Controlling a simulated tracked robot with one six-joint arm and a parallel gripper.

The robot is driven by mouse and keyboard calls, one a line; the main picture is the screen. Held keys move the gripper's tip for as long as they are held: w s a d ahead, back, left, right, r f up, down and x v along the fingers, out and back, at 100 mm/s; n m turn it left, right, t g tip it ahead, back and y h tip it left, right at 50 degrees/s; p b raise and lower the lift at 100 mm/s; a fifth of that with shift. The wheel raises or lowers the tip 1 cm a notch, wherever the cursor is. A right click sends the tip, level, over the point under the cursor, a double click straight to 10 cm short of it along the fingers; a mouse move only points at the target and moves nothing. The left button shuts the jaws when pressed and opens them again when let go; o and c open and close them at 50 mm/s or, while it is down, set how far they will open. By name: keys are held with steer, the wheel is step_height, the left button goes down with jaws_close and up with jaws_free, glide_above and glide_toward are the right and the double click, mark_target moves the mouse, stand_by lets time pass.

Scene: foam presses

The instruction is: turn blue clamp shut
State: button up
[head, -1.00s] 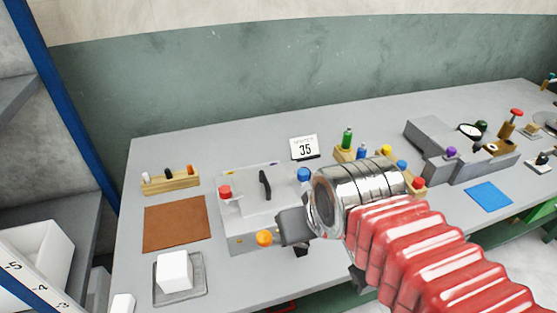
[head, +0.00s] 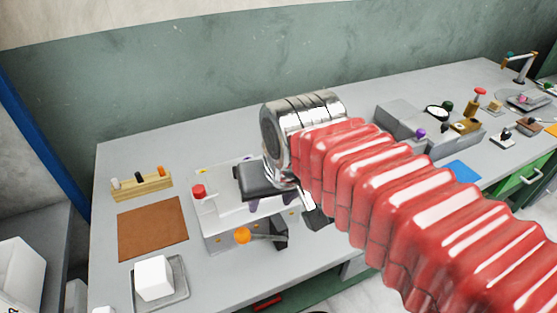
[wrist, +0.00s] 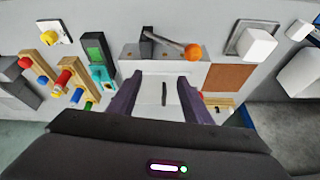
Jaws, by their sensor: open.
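The grey press (head: 222,225) stands on the bench below my gripper (head: 260,199); its pale lid and dark lid handle (wrist: 164,93) show between the fingers in the wrist view. My gripper is open and empty, its two purple fingers apart above the lid. The blue clamp cannot be made out in the head view, where my gripper and arm cover the press's right side. In the wrist view a teal-blue piece (wrist: 102,76) lies left of the left finger; I cannot tell whether it is the clamp. The red clamp (head: 199,191) is on the press's left side.
An orange knob (head: 243,235) on a lever is at the press's front. A brown mat (head: 152,228), a wooden rack (head: 142,188) and a white block on a tray (head: 154,277) are to the left. A wooden rack of coloured pegs (wrist: 72,85) shows in the wrist view.

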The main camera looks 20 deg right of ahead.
steer(key=w+d+r+m+g, duration=0.2)
steer(key=w+d+m, duration=0.2)
steer(key=w, duration=0.5)
steer(key=w+d+r+m+g, duration=0.2)
steer(key=w+d+m, duration=0.3)
steer(key=w, duration=0.4)
steer(key=shift+w+d+r+m+g, duration=0.3)
steer(key=shift+w+g, duration=0.1)
steer(key=shift+f, duration=0.1)
step_height(320, 180, down, 14)
steer(key=shift+r, duration=0.15)
steer(key=c, duration=1.1)
